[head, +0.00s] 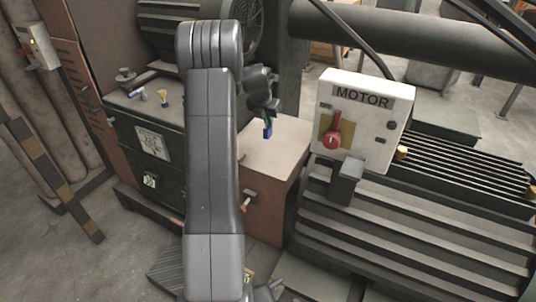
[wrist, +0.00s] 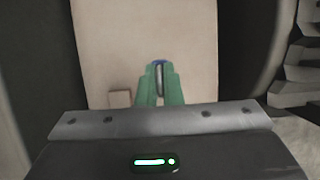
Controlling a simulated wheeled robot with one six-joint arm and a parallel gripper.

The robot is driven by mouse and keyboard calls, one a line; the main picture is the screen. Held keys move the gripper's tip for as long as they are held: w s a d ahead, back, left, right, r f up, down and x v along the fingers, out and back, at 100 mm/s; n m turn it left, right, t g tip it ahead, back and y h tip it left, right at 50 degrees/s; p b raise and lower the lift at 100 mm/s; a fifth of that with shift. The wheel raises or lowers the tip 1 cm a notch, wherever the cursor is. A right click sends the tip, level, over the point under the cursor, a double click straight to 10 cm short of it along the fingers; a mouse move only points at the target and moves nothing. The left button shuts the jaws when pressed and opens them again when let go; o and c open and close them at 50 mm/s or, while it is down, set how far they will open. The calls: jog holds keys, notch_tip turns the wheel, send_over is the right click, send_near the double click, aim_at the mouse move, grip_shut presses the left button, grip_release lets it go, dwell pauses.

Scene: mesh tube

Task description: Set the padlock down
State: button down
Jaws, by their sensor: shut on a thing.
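The padlock is the small blue thing (head: 268,132) at the tip of my gripper (head: 266,118) in the head view. In the wrist view, the green fingers of my gripper (wrist: 158,82) are closed on it, and a blue edge of the padlock (wrist: 157,63) shows between their tips. Most of its body is hidden by the fingers. The gripper points down over the pale top of a brown cabinet (head: 275,140). That top (wrist: 100,45) fills the middle of the wrist view. I cannot tell how large the gap between padlock and top is.
A white motor box (head: 362,120) with a red switch (head: 333,138) stands close to the right, beside a dark ribbed motor (head: 420,225). A dark cabinet (head: 150,125) with small items on top stands to the left. The visible cabinet top is mostly clear.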

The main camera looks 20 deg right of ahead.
notch_tip(320, 180, down, 10)
jog(key=shift+r, duration=0.2)
jog(key=shift+f, duration=0.1)
jog(key=c, duration=1.6)
grip_release()
jog(key=v, duration=1.2)
